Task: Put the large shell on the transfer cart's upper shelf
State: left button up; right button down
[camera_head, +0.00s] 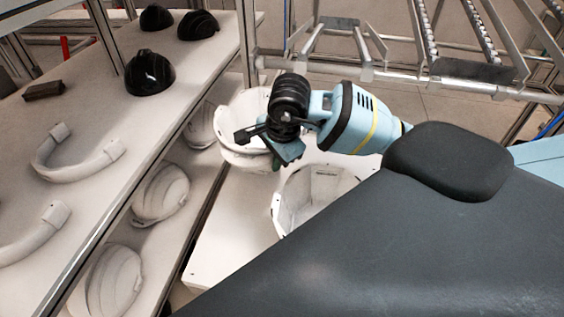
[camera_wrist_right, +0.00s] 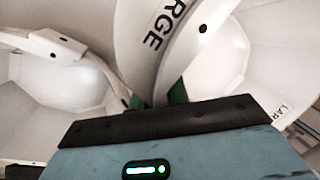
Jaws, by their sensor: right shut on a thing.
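My right gripper (camera_head: 277,160) is shut on the wall of a white large shell (camera_head: 243,112), which is bowl-shaped with its open side up. In the right wrist view, the green fingertips (camera_wrist_right: 158,96) are at the rim of the large shell (camera_wrist_right: 163,40), where the letters "RGE" show. A second white shell (camera_head: 320,190) sits open side up nearer to me on a white shelf surface (camera_head: 225,238), apparently the cart's. Whether the held shell touches this surface is hidden. My left gripper is not in view.
A rack on the left holds black helmets (camera_head: 149,73) and white curved parts (camera_head: 75,160) on top. White ribbed shells (camera_head: 160,193) stand on its lower level, close beside the white surface. A metal roller rack (camera_head: 440,75) stands behind. The white surface's front left is bare.

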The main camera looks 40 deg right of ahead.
jog(key=shift+f, duration=2.85)
jog(key=shift+f, duration=0.2)
jog(key=c, duration=1.7)
grip_release()
jog(key=shift+o, duration=0.4)
jog(key=shift+r, duration=0.1)
jog(key=shift+r, duration=0.25)
jog(key=shift+o, duration=0.3)
jog(key=v, duration=1.1)
jog(key=shift+s+r, duration=0.25)
jog(key=shift+r, duration=0.05)
